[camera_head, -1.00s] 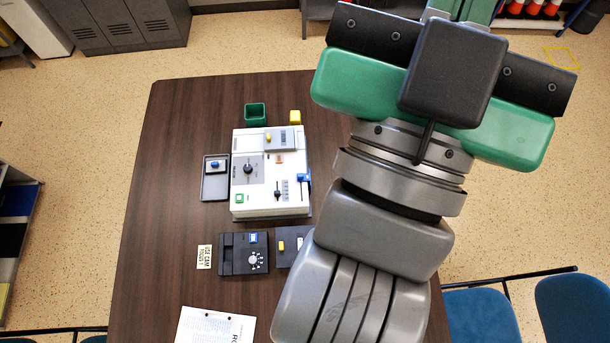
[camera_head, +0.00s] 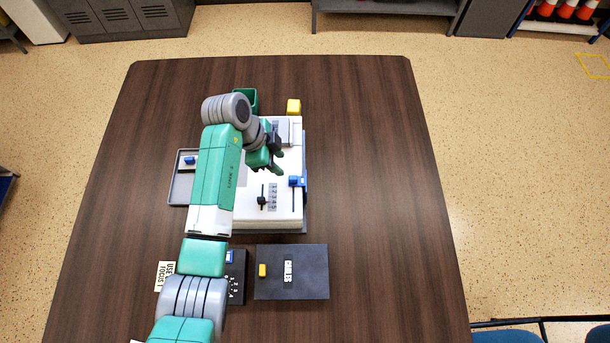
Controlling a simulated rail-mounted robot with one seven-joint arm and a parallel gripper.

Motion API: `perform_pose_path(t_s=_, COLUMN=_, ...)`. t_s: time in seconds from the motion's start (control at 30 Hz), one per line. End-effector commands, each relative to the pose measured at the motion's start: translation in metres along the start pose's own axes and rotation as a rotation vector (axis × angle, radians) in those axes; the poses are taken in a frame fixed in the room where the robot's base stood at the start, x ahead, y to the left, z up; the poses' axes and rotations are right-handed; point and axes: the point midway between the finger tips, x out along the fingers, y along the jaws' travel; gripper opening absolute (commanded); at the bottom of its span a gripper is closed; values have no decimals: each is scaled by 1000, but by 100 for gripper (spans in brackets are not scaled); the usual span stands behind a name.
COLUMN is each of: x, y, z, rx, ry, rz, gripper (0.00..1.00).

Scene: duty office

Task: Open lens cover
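A white device (camera_head: 284,214) stands on the brown table. A grey plate (camera_head: 297,130) at its far end may be the lens cover; no label for it is readable, and my arm hides part of it. A blue slider (camera_head: 296,181) is on the device's right edge, and a black lever (camera_head: 262,200) is on its near half. My gripper (camera_head: 272,163) is over the middle of the device, just nearer than the grey plate. Its fingers are small and partly covered by the arm, so its opening and any contact are unclear. The device's left part is hidden.
A grey tray (camera_head: 177,192) with a blue piece (camera_head: 190,160) is left of the device. A yellow block (camera_head: 293,107) and a green container (camera_head: 252,98) stand behind it. The table's right side is clear.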

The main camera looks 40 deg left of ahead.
Motion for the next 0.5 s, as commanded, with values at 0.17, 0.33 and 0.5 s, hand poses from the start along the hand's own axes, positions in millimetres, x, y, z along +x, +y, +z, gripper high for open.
perform_pose_path(t_s=0.17, x=4, y=3, z=6, rx=4, ry=1, rz=20, gripper=36)
perform_pose_path(t_s=0.33, x=32, y=4, z=6, rx=4, ry=0, rz=20, gripper=36)
perform_pose_path(t_s=0.5, x=63, y=4, z=6, rx=4, ry=1, rz=18, gripper=36)
